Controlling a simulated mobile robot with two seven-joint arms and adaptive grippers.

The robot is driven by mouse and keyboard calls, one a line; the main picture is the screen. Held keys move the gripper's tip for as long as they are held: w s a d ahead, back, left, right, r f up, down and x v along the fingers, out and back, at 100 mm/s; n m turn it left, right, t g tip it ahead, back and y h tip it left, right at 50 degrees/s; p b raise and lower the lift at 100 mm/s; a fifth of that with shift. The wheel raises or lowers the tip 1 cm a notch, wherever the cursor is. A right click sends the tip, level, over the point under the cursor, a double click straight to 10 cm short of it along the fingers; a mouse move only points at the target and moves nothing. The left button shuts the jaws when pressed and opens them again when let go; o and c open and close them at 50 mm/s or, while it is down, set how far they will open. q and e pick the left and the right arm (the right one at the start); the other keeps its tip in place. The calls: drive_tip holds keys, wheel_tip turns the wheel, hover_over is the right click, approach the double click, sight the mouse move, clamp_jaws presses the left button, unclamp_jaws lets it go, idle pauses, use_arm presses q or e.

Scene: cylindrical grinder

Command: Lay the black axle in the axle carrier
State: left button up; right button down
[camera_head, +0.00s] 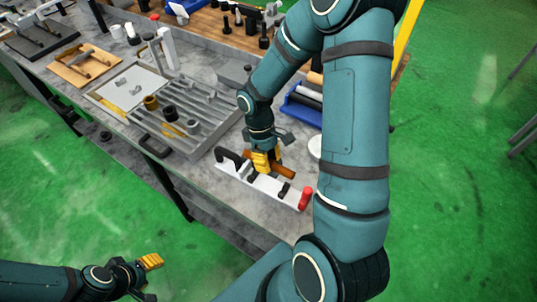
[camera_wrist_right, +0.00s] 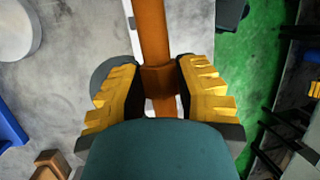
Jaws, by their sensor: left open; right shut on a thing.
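My right gripper (camera_head: 263,160) is shut on an orange-brown shaft (camera_head: 283,171), just above a pale fixture (camera_head: 258,187) with a black clamp arm and a red handle (camera_head: 305,198). In the right wrist view, the shaft (camera_wrist_right: 153,30) runs between the yellow fingers (camera_wrist_right: 158,90), which grip its thicker collar. Whether the shaft touches the fixture is unclear. A blue holder (camera_head: 290,114) bears a dark rod (camera_head: 302,105) and a pale one. I cannot tell which holder is the axle carrier. My left gripper (camera_head: 150,275) is open and empty over the floor.
A grey ribbed tray (camera_head: 150,128) with several dark and brass cylinders stands left of the fixture. A pale round disc (camera_head: 315,146) lies at the right. Wooden and dark boards (camera_head: 82,62) are farther left. The table's front edge is close to the fixture.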

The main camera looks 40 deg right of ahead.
drive_tip(key=shift+a+f, duration=0.1)
drive_tip(key=shift+f, duration=0.2)
wheel_tip(320, 180, down, 2)
drive_tip(key=shift+f+b, duration=0.1)
drive_tip(key=shift+b, duration=0.85)
drive_tip(key=shift+f+b, duration=2.15)
drive_tip(key=shift+f, duration=0.7)
drive_tip(key=c, duration=0.7)
unclamp_jaws()
drive_tip(key=shift+r, duration=0.1)
drive_tip(key=v, duration=1.2)
drive_tip(key=shift+s, duration=0.15)
